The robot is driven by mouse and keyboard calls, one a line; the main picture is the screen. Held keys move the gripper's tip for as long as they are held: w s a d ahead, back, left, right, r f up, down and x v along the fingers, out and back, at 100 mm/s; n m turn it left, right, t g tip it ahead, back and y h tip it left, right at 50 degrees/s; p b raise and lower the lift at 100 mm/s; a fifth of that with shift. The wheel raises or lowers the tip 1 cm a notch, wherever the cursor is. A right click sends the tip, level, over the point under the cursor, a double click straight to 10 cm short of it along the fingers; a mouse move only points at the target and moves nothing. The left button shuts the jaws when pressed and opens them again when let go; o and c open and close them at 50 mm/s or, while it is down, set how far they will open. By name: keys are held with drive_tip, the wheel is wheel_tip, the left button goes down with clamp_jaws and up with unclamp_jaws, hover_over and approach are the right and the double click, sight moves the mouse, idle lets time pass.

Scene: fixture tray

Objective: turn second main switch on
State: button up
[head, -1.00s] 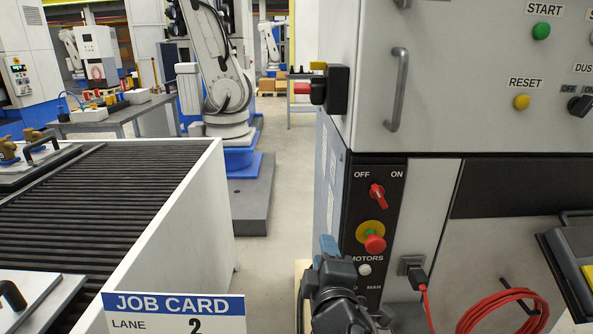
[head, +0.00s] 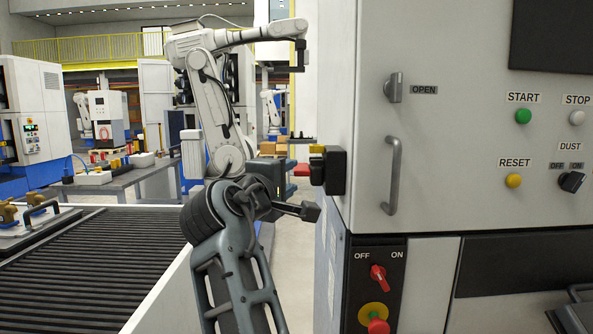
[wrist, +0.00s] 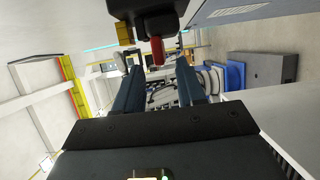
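A black switch box (head: 336,171) with a red lever (head: 301,170) and a yellow part (head: 317,149) sits on the left edge of the grey cabinet. In the wrist view the red lever (wrist: 157,51) hangs below the dark box (wrist: 150,18), in line with the gap between my fingertips. My gripper (wrist: 155,75) is open and empty. In the head view my gripper (head: 268,172) is left of the box, apart from it. A red rotary switch (head: 378,278) marked OFF and ON is on the black panel below, its handle tilted toward OFF.
The cabinet (head: 455,200) carries a door handle (head: 392,175), START, STOP and RESET buttons and a DUST knob (head: 571,181). A red stop button (head: 378,326) is low on the panel. A roller conveyor (head: 80,270) lies left; a white robot arm (head: 215,110) stands behind.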

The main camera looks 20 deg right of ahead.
sight(296, 168)
drive_tip(key=shift+p+x, duration=0.35)
drive_tip(key=shift+x, duration=2.25)
drive_tip(key=shift+c, duration=0.4)
clamp_jaws()
